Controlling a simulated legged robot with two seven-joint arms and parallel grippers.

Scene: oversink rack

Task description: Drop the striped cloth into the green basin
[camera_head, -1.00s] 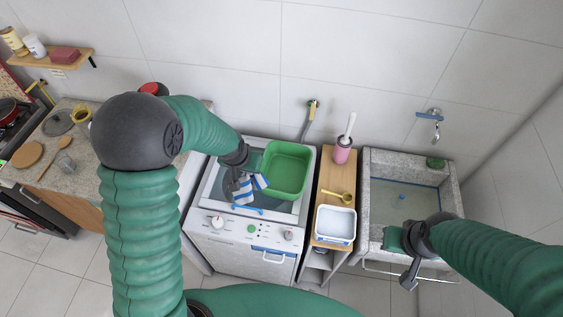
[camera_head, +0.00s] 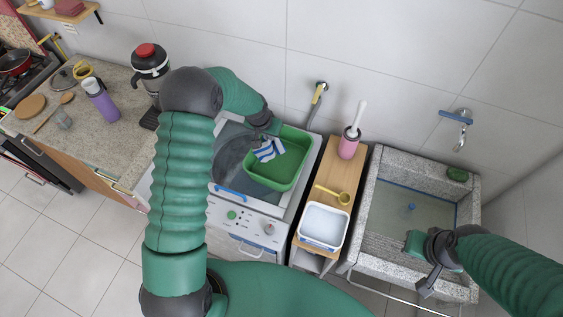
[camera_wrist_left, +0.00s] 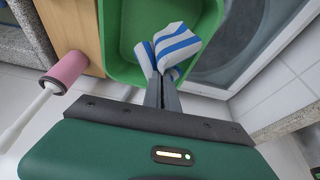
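The striped cloth (camera_head: 268,149), white with blue stripes, hangs from my left gripper (camera_head: 268,131) over the left part of the green basin (camera_head: 292,165). In the left wrist view the cloth (camera_wrist_left: 172,46) is pinched between the closed fingers (camera_wrist_left: 162,92), with the green basin (camera_wrist_left: 122,58) behind and below it. I cannot tell whether the cloth touches the basin's floor. The basin stands on top of the white washing machine and looks empty otherwise. My right gripper (camera_head: 430,262) is over the front edge of the stone sink; its finger opening is unclear.
A wooden stand right of the machine holds a pink brush holder (camera_head: 349,143), a yellow scoop (camera_head: 333,195) and a white tub (camera_head: 322,228). The stone sink (camera_head: 378,206) is farther right. A purple bottle (camera_head: 101,101) and black-and-red jug (camera_head: 149,62) stand on the left counter.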

